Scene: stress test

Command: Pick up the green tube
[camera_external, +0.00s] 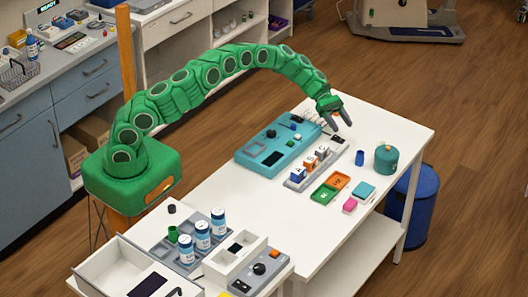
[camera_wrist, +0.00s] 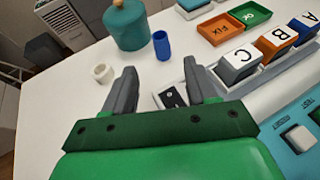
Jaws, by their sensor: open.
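A short green tube (camera_external: 173,234) stands at the near left of the table, beside several blue-and-white bottles (camera_external: 202,236). It does not show in the wrist view. My gripper (camera_external: 339,122) is far from it, above the far part of the table near the teal device. In the wrist view my gripper (camera_wrist: 160,80) has its two grey fingers apart with nothing held between them. A dark piece (camera_wrist: 172,98) shows below and between the fingers. A blue tube (camera_external: 359,158) stands beside the teal jar (camera_external: 386,160); it also shows in the wrist view (camera_wrist: 161,46).
A teal device (camera_external: 262,158) and a grey rack with lettered blocks (camera_external: 309,163) occupy the table's far side. Green (camera_external: 324,195) and orange (camera_external: 338,181) trays lie in front. A white box (camera_external: 234,258) is near the bottles. The table's middle is clear.

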